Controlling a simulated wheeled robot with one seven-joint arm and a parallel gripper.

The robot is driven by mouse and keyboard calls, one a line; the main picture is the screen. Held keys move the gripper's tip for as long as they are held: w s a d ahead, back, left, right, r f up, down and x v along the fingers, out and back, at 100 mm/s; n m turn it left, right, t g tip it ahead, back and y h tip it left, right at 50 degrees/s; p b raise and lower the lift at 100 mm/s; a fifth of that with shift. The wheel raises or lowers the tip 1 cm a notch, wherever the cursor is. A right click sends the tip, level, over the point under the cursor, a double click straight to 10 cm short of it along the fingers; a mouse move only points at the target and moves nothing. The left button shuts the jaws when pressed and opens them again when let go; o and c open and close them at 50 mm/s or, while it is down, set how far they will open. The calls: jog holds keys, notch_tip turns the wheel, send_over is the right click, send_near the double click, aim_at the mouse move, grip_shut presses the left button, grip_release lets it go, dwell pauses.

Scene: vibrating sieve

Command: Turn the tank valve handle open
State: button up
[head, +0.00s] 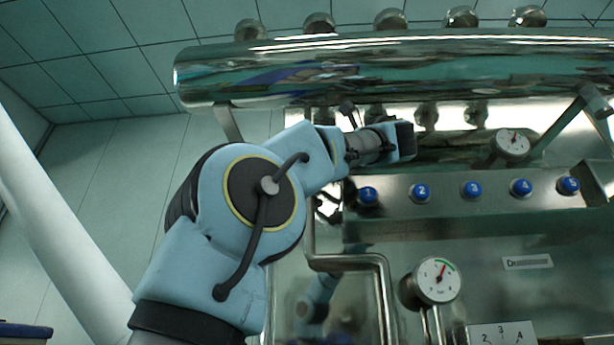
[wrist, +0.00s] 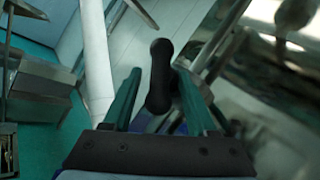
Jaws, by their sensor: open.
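A dark, rounded handle (wrist: 160,75), which looks like the tank valve handle, shows in the wrist view between and just beyond the tips of my gripper (wrist: 157,84). My gripper's two green fingers are apart, one on each side of the handle. I cannot tell whether either finger touches it. In the head view my arm reaches up and right, and its end (head: 402,140) is just below the big steel cylinder, above the blue buttons. The handle cannot be made out in the head view; my arm or the machine hides it.
A polished horizontal cylinder (head: 420,70) spans the top. A steel panel with blue numbered buttons (head: 420,191) lies below my gripper. Gauges (head: 437,280) and (head: 512,144) and a bent pipe (head: 345,262) are close by. The left side is tiled wall and a white column.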

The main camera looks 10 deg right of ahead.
jog(key=shift+w+a+r, duration=0.15)
jog(key=shift+w+a, duration=0.2)
grip_shut()
dwell(0.3)
